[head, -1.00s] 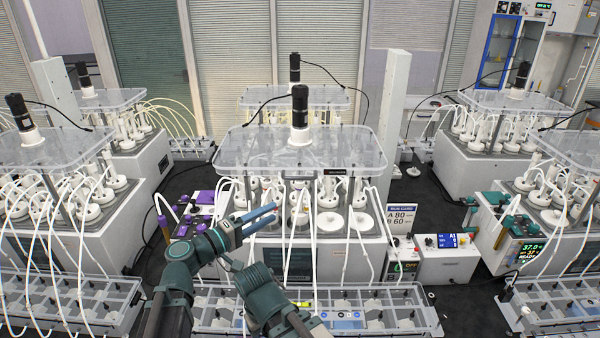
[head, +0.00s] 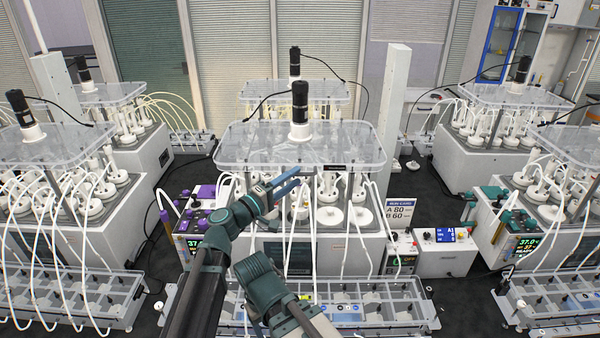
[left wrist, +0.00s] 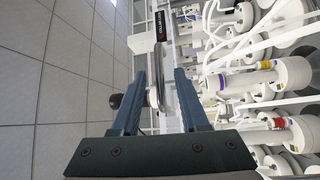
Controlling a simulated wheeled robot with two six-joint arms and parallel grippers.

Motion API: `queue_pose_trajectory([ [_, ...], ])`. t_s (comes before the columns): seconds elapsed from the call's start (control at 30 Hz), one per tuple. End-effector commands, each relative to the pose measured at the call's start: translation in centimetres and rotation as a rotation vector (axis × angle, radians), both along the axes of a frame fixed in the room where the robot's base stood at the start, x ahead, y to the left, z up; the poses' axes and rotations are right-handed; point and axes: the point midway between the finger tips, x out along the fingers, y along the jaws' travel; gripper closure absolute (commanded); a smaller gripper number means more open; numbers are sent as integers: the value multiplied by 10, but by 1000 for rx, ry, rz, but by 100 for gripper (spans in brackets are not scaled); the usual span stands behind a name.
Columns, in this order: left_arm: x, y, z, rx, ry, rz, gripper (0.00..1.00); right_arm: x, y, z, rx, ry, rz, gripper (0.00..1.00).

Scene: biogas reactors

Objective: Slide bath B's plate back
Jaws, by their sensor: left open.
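The clear plate (head: 250,150) lies flat above the middle bath (head: 345,250), with a black motor (head: 299,102) standing on it. I take this to be bath B, but I cannot read a B label on it. A small black tag (head: 333,168) sits at the plate's front edge; a black tag also shows in the left wrist view (left wrist: 160,27). My left gripper (head: 297,177) is open at the plate's front edge, just left of the tag. In the left wrist view a thin grey edge or handle (left wrist: 159,70) lies between the parted fingers; contact is unclear. My right gripper is not in view.
White-capped bottles and tubes (head: 330,217) crowd under the plate. A tall white column (head: 396,110) stands at its right. A run card (head: 400,210) and a blue-screened box (head: 446,240) stand front right. A grey tray (head: 390,312) lies in front. Similar baths stand on both sides.

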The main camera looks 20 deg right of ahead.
Motion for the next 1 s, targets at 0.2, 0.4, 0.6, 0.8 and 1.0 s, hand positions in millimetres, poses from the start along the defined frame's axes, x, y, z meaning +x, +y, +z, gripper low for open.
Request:
queue_pose_trajectory([
  [0.2, 12, -22, 3, 0, 0, -1, 56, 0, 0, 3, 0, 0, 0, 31],
  [0.4, 14, -28, 4, 0, 0, -1, 56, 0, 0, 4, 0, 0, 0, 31],
  [0.6, 14, -28, 4, 0, 0, -1, 56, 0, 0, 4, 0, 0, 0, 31],
  [0.8, 14, -27, 4, 0, 0, -1, 86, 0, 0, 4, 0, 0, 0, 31],
  [1.0, 14, -27, 4, 1, 0, -1, 100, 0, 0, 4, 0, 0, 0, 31],
])
